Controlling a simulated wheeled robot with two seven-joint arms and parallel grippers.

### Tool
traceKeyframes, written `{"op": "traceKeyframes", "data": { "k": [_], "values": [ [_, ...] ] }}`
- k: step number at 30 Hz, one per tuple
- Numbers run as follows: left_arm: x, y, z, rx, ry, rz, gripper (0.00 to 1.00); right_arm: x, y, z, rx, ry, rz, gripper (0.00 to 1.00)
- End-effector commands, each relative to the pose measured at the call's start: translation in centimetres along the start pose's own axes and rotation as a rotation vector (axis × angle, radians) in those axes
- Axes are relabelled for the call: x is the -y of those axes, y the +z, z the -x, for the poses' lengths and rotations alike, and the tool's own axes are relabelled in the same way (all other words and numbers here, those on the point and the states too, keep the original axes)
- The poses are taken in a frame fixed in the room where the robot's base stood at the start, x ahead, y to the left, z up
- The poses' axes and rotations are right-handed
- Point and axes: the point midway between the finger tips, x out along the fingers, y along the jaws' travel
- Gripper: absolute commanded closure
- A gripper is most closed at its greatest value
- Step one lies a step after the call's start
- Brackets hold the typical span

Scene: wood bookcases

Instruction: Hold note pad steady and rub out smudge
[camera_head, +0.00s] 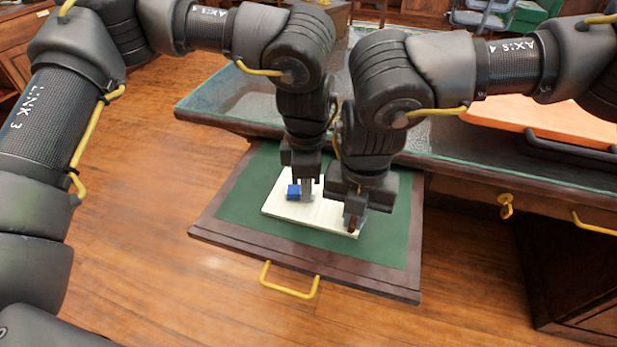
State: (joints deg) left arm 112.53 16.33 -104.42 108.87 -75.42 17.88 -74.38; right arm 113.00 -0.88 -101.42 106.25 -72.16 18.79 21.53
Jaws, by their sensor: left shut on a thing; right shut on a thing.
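The white note pad (285,211) lies flat on the green surface of a pulled-out drawer or slide. A small blue block (293,191), which looks like the eraser, is at the pad's left part. My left gripper (307,196) points down over the pad, its fingers right against the blue block and shut on it. My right gripper (354,222) points down at the pad's right end and looks shut on the pad there; its fingers hide that edge. No smudge can be made out, and part of the pad is behind the grippers.
The green panel (232,220) has a dark wooden frame and a brass handle (290,281) in front. The glass-topped desk (225,100) rises behind it. An orange board (545,118) lies on the desk at the right. Wooden floor is clear at the left.

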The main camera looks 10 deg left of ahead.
Motion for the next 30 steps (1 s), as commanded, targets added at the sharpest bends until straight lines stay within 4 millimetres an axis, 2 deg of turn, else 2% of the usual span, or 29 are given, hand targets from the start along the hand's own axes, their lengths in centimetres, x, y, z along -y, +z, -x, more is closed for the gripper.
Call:
{"op": "traceKeyframes", "data": {
  "k": [8, 21, 30],
  "values": [
    [-0.1, 0.0, 0.3, 0.001, 0.001, 0.001, 0.95, 0.0, 0.0, 0.0, 0.0, 0.0, 0.0, 1.0],
    [-0.1, 0.1, 4.8, 0.001, 0.002, 0.0, 0.95, 0.0, 0.0, 0.0, 0.0, 0.0, 0.0, 1.0],
    [0.0, 0.0, 6.1, 0.0, 0.0, 0.001, 0.95, 0.0, 0.0, 0.0, 0.0, 0.0, 0.0, 1.0]
  ]
}}
